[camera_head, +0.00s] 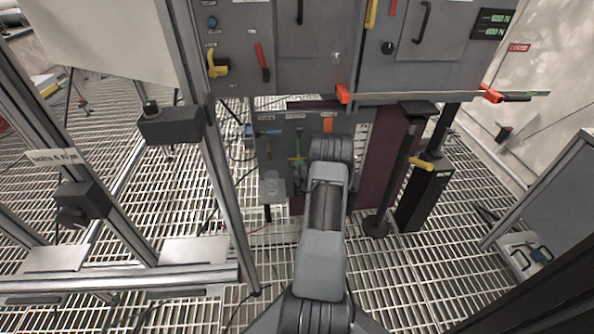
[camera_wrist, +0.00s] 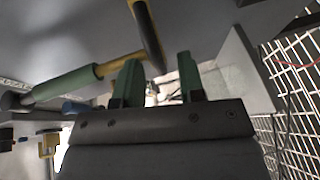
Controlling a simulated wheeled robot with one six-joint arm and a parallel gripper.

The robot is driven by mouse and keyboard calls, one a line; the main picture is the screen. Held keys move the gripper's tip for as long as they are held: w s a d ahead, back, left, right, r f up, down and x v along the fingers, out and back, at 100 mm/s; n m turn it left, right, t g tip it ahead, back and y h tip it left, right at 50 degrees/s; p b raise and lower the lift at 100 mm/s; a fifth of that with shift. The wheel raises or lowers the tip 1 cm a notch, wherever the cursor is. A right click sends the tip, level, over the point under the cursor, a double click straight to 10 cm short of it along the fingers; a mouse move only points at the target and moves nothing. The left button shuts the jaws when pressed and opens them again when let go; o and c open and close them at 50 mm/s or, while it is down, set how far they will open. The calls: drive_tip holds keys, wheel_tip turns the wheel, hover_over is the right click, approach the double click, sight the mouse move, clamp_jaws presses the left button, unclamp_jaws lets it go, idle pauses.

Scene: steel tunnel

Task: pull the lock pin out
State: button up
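In the wrist view, my gripper (camera_wrist: 158,82) has its two green fingers apart, with nothing held between them. A rod with a green sleeve (camera_wrist: 66,85) and a yellow end runs up from the left to behind the left finger. A yellow and black bar (camera_wrist: 147,32) hangs down from the top, its dark end just above the gap between the fingers. I cannot tell which of these is the lock pin. In the head view, a green and yellow part (camera_head: 297,160) shows on the low grey panel (camera_head: 276,150), left of my arm. My arm hides my gripper there.
Upper cabinets (camera_head: 315,60) carry red, yellow and orange handles. A black post (camera_head: 425,190) stands on the right, metal frames on the left. The grating floor is partly open.

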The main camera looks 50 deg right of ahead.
drive_tip(key=shift+x, duration=1)
clamp_jaws()
drive_tip(key=shift+f, duration=0.1)
